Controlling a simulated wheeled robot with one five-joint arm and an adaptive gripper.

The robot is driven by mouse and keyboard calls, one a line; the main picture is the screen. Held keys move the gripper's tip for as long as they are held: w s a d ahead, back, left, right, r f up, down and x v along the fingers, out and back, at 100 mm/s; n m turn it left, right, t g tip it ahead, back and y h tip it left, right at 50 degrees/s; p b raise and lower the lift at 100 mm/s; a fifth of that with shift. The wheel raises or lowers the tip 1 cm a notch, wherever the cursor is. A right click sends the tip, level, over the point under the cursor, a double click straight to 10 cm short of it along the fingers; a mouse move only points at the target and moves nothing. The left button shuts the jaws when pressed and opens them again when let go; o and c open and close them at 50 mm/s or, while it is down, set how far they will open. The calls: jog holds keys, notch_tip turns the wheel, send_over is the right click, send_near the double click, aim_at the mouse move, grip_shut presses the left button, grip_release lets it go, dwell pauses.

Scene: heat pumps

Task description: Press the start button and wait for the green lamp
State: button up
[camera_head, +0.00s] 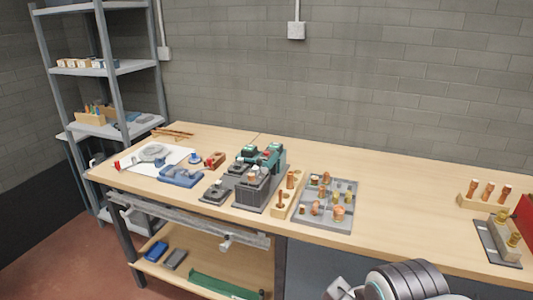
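A dark grey machine block with teal-green parts (262,158) stands on the workbench (390,205), left of the middle. A small dark flat box (215,192) sits at its front left, with a raised part on top. I cannot tell which part is the start button, and I cannot make out a lit green lamp. A ribbed dark part of my arm shows at the bottom edge, in front of the bench. My gripper cannot be made out in this view.
A grey tray (329,222) with copper pieces lies right of the machine. A blue fixture (181,176) lies to the left. A wooden block with copper pieces (485,193) and a dark stand (496,250) are at the right. Shelves (105,68) stand back left.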

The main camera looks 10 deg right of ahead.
grip_shut()
jog(key=c, duration=0.7)
grip_release()
